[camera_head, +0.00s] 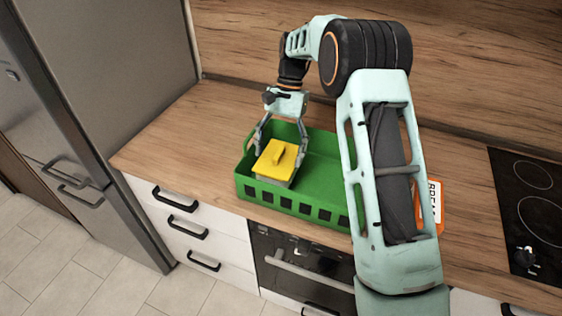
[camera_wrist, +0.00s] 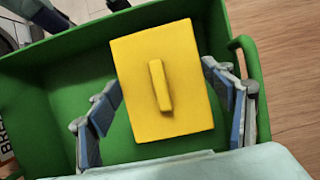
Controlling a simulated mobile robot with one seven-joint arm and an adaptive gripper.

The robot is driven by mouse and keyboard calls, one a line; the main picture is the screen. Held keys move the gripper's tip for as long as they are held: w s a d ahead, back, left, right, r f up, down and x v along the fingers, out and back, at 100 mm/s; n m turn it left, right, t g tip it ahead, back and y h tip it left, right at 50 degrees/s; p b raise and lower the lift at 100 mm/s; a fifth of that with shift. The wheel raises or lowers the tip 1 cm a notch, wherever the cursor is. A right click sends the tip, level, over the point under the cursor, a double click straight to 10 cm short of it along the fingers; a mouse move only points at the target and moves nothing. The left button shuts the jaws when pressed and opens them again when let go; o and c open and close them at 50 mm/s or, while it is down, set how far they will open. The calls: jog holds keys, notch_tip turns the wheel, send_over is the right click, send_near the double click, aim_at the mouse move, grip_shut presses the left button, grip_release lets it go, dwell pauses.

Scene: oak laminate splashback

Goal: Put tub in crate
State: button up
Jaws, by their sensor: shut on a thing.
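The tub (camera_head: 270,162) has a yellow lid with a raised bar handle and a pale body below it. It is within the walls of the green crate (camera_head: 322,170), at its left end; whether its base touches the crate floor is hidden. My gripper (camera_head: 278,156) reaches down from behind and is shut on the tub, with a finger on each side. In the wrist view the tub's lid (camera_wrist: 190,60) lies between the fingers of my gripper (camera_wrist: 163,88), inside the crate (camera_wrist: 55,95).
The crate stands on a wooden counter (camera_head: 180,135). An orange-edged sign or box (camera_head: 436,200) shows partly behind my arm. A black hob (camera_head: 530,190) is at the right and a tall fridge (camera_head: 110,90) at the left. The counter left of the crate is clear.

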jog(key=shift+f, duration=1.6)
jog(key=shift+f, duration=0.15)
jog(key=o, duration=1.8)
jog(key=shift+c, duration=0.2)
jog(key=v, duration=1.2)
